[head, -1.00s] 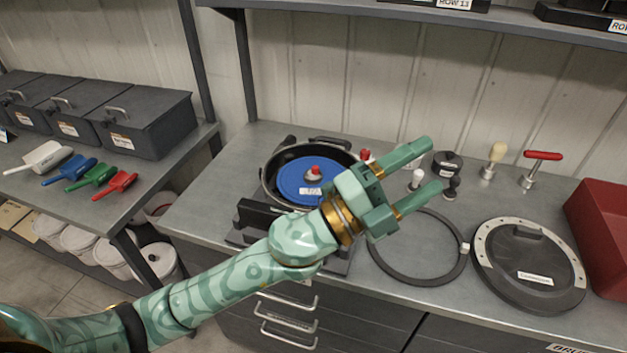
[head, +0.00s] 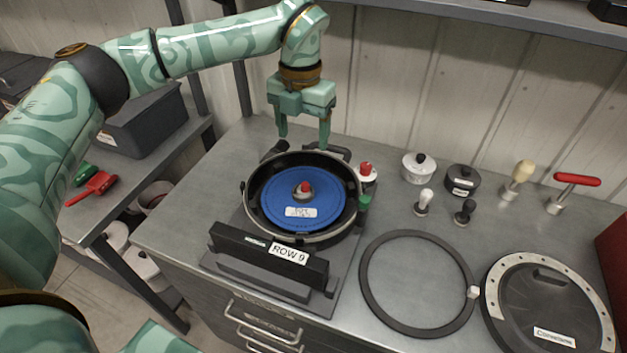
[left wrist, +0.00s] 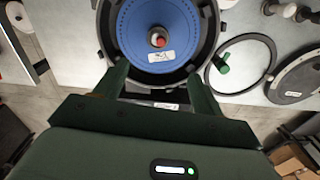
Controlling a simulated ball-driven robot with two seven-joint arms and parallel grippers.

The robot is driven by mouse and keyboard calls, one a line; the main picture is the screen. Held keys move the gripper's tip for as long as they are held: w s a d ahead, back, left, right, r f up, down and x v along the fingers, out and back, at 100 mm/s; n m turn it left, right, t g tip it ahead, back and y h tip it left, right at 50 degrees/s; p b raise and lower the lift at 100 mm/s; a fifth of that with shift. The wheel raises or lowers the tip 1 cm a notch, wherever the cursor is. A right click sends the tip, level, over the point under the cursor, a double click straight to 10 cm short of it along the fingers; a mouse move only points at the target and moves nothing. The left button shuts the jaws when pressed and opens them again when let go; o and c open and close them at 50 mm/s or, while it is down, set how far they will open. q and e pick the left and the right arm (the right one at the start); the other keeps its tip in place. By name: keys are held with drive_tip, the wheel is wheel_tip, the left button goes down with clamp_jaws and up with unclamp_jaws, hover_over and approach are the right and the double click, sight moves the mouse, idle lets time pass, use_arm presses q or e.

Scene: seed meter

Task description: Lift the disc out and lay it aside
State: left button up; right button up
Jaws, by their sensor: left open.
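The blue disc (head: 325,210) lies flat inside the round black seed meter housing (head: 251,205) on the bench. A silver hub with a red knob (head: 304,189) stands at its middle, and a white label is on its face. My left gripper (head: 304,143) is open and empty above the far rim of the housing, fingers pointing down. In the left wrist view the disc (left wrist: 185,28) shows ahead of the two spread fingers (left wrist: 158,80), with the red knob roughly midway between them. My right gripper is not in view.
A dark ring (head: 368,290) lies right of the housing, and a round black cover (head: 545,305) lies farther right. Small knobbed tools and a red T-handle (head: 576,179) stand behind. The ROW 9 block (head: 268,253) is in front.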

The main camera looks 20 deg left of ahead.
use_arm(q)
approach(301, 185)
drive_tip(key=f+b, duration=0.1)
drive_tip(key=f, duration=0.4)
drive_tip(key=shift+d+f, duration=0.15)
drive_tip(key=shift+d, duration=0.05)
drive_tip(key=shift+f, duration=0.2)
drive_tip(key=shift+s+f+b, duration=0.1)
drive_tip(key=shift+f+b, duration=0.2)
wheel_tip(301, 185, down, 5)
drive_tip(key=shift+a+r+b, duration=0.15)
drive_tip(key=shift+b, duration=0.25)
drive_tip(key=shift+c, duration=0.9)
drive_tip(key=c, duration=0.9)
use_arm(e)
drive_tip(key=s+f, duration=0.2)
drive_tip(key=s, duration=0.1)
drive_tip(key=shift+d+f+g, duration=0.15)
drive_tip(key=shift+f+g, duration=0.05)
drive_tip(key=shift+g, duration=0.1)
